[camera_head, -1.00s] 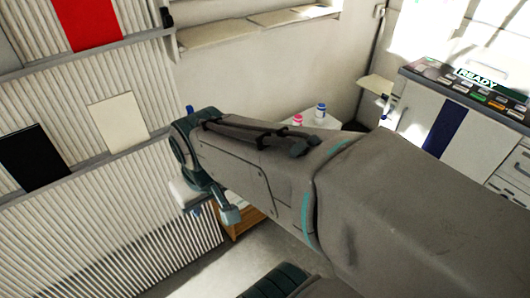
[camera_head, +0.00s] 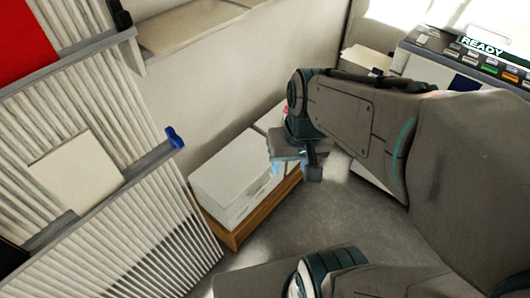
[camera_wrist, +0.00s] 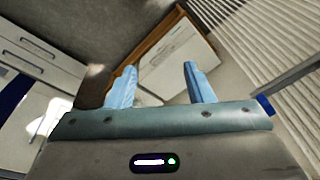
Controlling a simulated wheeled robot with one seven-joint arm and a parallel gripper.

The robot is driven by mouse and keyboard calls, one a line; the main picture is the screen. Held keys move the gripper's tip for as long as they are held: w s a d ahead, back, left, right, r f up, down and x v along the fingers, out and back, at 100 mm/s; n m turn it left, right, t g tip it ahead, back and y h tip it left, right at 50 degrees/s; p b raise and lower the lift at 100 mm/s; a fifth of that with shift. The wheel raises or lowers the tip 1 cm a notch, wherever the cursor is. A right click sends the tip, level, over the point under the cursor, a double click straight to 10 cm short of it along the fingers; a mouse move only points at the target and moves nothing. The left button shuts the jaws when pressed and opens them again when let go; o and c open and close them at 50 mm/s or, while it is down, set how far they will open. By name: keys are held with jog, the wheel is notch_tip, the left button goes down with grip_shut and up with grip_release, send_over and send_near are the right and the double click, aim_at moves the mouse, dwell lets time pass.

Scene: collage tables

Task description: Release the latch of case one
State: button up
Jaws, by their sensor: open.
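A white box-like case (camera_head: 235,175) sits on a low wooden base (camera_head: 245,222) on the floor, near the middle of the head view. I cannot tell whether it is case one, and I can make out no clear latch. My gripper (camera_head: 288,168), with light blue fingers, hangs in front of the box's right end in the head view. In the wrist view my gripper (camera_wrist: 160,68) is open, its two fingers apart with nothing between them. Beyond them lies the white box (camera_wrist: 178,75) on its wooden base (camera_wrist: 150,42). The arm hides part of the box.
Ribbed panels with a grey rail (camera_head: 100,190) and a blue end cap (camera_head: 175,137) stand at the left. A console with a READY display (camera_head: 482,46) is at the upper right. Grey floor (camera_head: 350,220) is clear in the middle.

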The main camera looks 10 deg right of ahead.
jog(key=w+f+m+g+y+b, duration=0.3)
jog(key=f+m+y+b, duration=0.35)
jog(key=f, duration=1.15)
jog(key=m+t+y+b, duration=0.4)
jog(key=m+t+b, duration=1.2)
jog(key=m+b, duration=0.6)
send_near(264, 193)
jog(key=shift+n+h, duration=0.25)
jog(key=b+x, duration=0.1)
jog(key=x, duration=0.2)
jog(key=b+x, duration=0.1)
jog(key=x, duration=0.2)
jog(key=b+x, duration=0.2)
jog(key=x, duration=0.1)
jog(key=shift+a+r, duration=0.3)
jog(key=shift+r, duration=0.1)
jog(key=shift+c, duration=0.4)
jog(key=c, duration=0.7)
